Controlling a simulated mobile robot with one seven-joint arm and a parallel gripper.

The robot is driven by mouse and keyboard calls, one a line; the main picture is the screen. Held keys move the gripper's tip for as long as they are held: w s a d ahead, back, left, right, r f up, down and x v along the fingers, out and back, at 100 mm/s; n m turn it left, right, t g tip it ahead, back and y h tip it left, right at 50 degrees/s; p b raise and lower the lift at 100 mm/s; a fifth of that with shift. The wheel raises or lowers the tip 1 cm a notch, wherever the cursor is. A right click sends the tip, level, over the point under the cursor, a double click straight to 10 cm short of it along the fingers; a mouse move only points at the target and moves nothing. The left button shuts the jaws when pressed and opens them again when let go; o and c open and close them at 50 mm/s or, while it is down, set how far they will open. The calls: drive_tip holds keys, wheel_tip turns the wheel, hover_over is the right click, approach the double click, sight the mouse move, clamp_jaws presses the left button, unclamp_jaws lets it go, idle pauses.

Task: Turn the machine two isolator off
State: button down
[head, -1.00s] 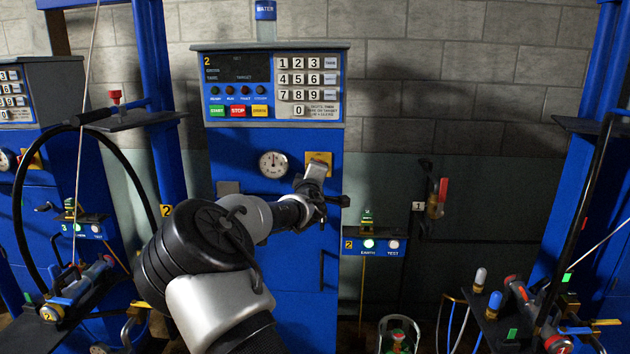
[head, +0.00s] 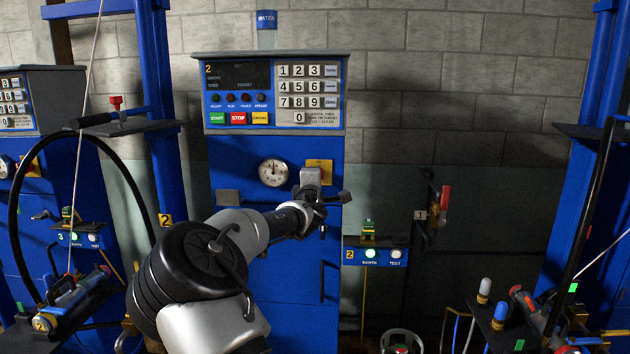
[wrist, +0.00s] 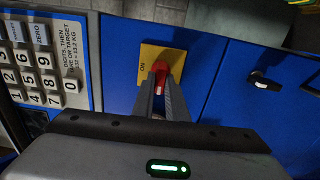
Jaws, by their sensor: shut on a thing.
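Machine two (head: 230,155) is the blue cabinet with a "2" on its display panel. Its isolator is a red handle (wrist: 160,68) on a yellow plate (head: 325,164), which also shows in the wrist view (wrist: 146,52). The word ON is readable on the plate, beside the handle. My gripper (wrist: 161,84) is shut on the red handle, with a finger on each side. In the head view my gripper (head: 311,180) covers the handle and part of the plate. The handle's exact angle is partly hidden by the fingers.
A keypad console (head: 272,92) stands above the isolator, with a round gauge (head: 273,171) to its left. A black latch (wrist: 264,80) sits on the blue panel in the wrist view. An earth and test box (head: 375,253) is at the right. A red-handled valve (head: 444,197) is on the wall.

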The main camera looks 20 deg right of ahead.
drive_tip(key=c, duration=1.8)
unclamp_jaws()
drive_tip(key=shift+o, duration=0.2)
drive_tip(key=shift+s+a, duration=0.1)
drive_tip(key=v, duration=1.7)
drive_tip(key=shift+p, duration=0.4)
drive_tip(key=shift+s, duration=0.1)
